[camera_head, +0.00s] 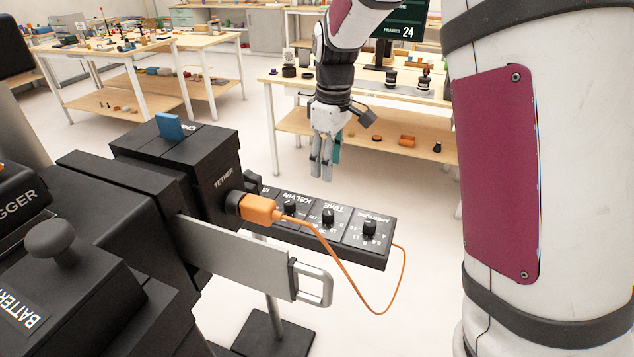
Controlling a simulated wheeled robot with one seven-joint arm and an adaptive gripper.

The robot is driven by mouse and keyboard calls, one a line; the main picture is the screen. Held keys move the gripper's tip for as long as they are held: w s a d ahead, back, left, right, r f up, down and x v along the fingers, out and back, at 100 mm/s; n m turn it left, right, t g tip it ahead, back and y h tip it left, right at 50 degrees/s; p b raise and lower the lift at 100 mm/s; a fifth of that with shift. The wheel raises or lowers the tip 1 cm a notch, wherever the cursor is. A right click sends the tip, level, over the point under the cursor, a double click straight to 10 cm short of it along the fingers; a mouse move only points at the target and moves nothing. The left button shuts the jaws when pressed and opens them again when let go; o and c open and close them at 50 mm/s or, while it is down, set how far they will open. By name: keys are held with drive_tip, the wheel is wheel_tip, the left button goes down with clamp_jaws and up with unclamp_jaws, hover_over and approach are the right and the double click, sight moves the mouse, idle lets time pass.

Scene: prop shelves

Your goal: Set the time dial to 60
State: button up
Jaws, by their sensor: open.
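The time dial (328,216) is a small black knob on the dark control panel (385,257), between the aperture dial (370,228) and the kelvin dial (289,208). The panel's lettering appears upside down, and the time dial's setting is too small to read. My gripper (321,176) hangs with its fingers pointing down, above and beyond the panel, apart from the dials. It is open and holds nothing visible. The panel's left end is partly hidden behind the orange plug.
An orange tether plug (262,209) and its looping cable (372,309) lie close before the dials. A metal plate with a handle (313,284) juts out below. The black camera body (190,165) stands left. A table (440,101) with props stands behind.

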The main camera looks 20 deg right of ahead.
sight(328, 211)
drive_tip(key=shift+n, duration=0.3)
drive_tip(key=w+f, duration=0.1)
drive_tip(key=f, duration=0.4)
drive_tip(key=w+f, duration=0.1)
drive_tip(key=f, duration=0.5)
drive_tip(key=w+d+f, duration=0.1)
drive_tip(key=f, duration=0.4)
drive_tip(key=shift+f, duration=0.4)
clamp_jaws()
